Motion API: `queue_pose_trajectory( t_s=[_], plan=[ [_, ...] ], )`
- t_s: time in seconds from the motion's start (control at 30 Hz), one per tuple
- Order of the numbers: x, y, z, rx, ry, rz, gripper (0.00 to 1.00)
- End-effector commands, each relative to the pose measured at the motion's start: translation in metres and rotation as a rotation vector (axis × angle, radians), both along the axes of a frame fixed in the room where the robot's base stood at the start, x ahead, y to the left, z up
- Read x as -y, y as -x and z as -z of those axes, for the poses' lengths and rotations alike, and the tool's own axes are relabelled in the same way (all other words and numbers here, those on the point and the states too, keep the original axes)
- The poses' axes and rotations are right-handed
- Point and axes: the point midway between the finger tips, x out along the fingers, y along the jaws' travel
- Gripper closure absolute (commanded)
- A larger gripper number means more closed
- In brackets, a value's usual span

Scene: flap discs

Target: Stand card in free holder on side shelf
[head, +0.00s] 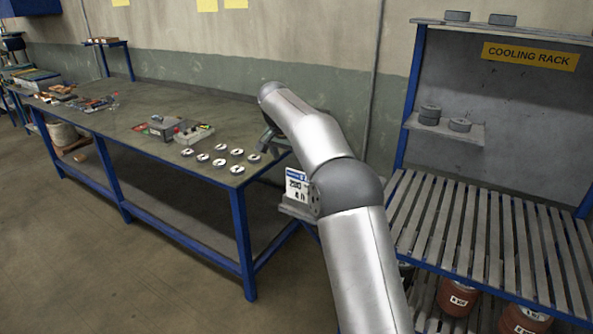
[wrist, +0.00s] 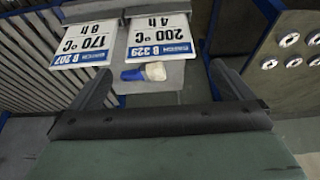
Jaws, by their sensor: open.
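Two white cards with blue bands show upside down in the wrist view. One reads 200 °C, 4 h, B 329 (wrist: 158,38); the other, to its left, reads 170 °C, 8 h, B 207 (wrist: 84,44). Grey holder parts show at their upper edges; I cannot make out an empty holder. The 200 °C card (head: 297,187) also shows in the head view, at the small side shelf (head: 296,211), partly behind my arm. My gripper (wrist: 163,82) is open, its fingers apart with nothing clasped, close to the cards. My arm hides much of the side shelf in the head view.
A blue-and-white object (wrist: 145,72) lies on the grey surface by the cards. The long workbench (head: 150,152) bears several flap discs (head: 220,162) and grey boxes (head: 160,127). The cooling rack (head: 480,225) stands at right, with discs on its upper shelves.

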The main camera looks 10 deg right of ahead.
Motion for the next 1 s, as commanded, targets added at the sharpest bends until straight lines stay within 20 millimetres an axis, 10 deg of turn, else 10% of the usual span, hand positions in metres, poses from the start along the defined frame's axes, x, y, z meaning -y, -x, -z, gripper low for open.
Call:
queue_pose_trajectory(
  t_s=[0.37,0.53,0.77,1.0],
  plan=[
    [-0.003,0.007,-0.012,-0.005,0.002,-0.009,0.0],
    [-0.001,0.047,-0.023,-0.052,0.014,-0.107,0.0],
    [0.012,0.182,-0.02,-0.174,0.012,-0.349,0.0],
    [0.027,0.356,0.033,-0.269,-0.049,-0.563,0.0]
  ],
)
